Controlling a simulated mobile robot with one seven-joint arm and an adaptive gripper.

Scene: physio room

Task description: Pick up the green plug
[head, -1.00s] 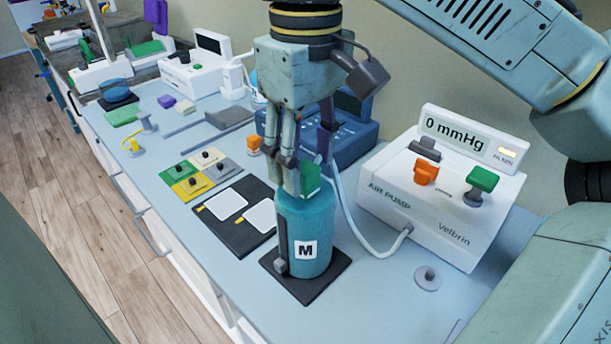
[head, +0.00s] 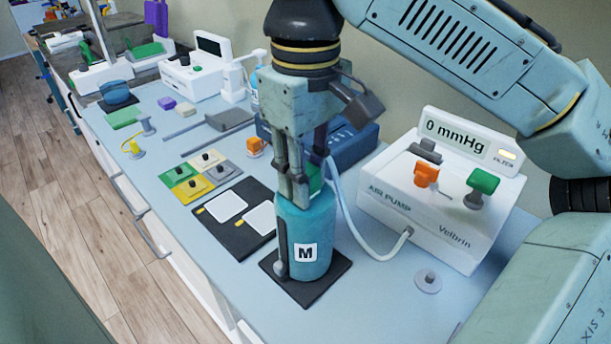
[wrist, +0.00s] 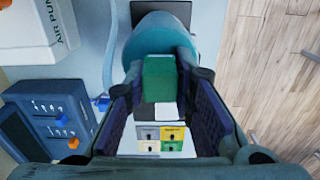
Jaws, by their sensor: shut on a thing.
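The green plug (wrist: 160,78) is a green block between the two dark finger pads of my gripper (wrist: 163,95) in the wrist view. In the head view only a sliver of the plug (head: 315,183) shows behind the fingers. My gripper (head: 302,192) points down and is shut on the plug, at the top of a teal cylinder (head: 318,225) marked M. The cylinder stands upright on a black square base (head: 333,280). The fingers hide where the plug meets the cylinder, so I cannot tell whether they touch.
A white air pump (head: 400,200) reading 0 mmHg stands to the right, with orange and green knobs. Its pale hose (head: 350,225) curves close behind the cylinder. A dark panel with white cards (head: 208,237) lies left. A blue device (head: 350,148) stands behind the gripper.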

